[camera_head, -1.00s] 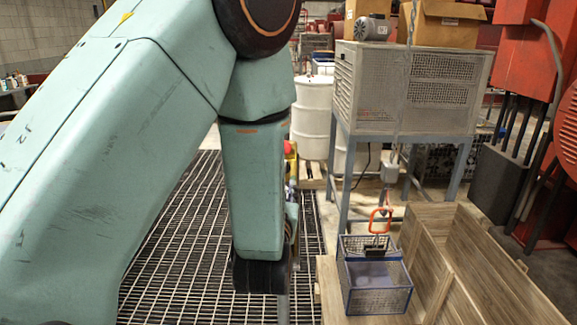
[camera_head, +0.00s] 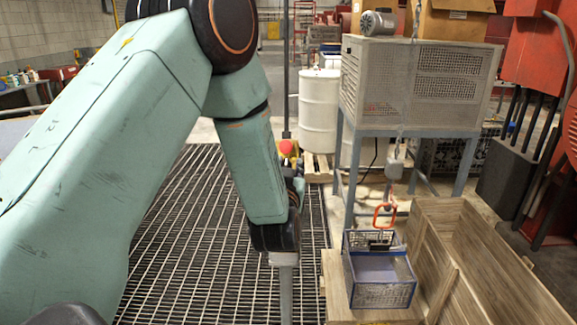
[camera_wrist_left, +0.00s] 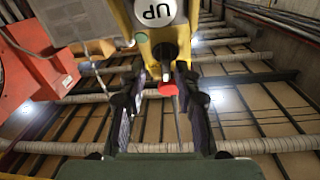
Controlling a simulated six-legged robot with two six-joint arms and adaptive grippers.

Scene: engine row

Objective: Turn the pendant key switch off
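The yellow pendant (camera_wrist_left: 150,22) shows in the left wrist view, with a white UP label appearing upside down. A black round part (camera_wrist_left: 165,50), possibly the key switch, sits below the label. A red knob (camera_wrist_left: 167,88) shows just under it. My left gripper (camera_wrist_left: 160,76) is open, its two dark fingers on either side of the black part and red knob; contact cannot be told. In the head view the red knob (camera_head: 286,146) shows below a black hanging pole or cable (camera_head: 286,70). My left gripper (camera_head: 296,185) is partly hidden behind my arm there. My right gripper is not in view.
A grey ventilated cabinet (camera_head: 420,75) stands on a blue frame to the right, beside white drums (camera_head: 319,112). A wire basket (camera_head: 380,285) and a wooden crate (camera_head: 470,250) stand lower right. Metal grating (camera_head: 185,220) covers the floor below my arm.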

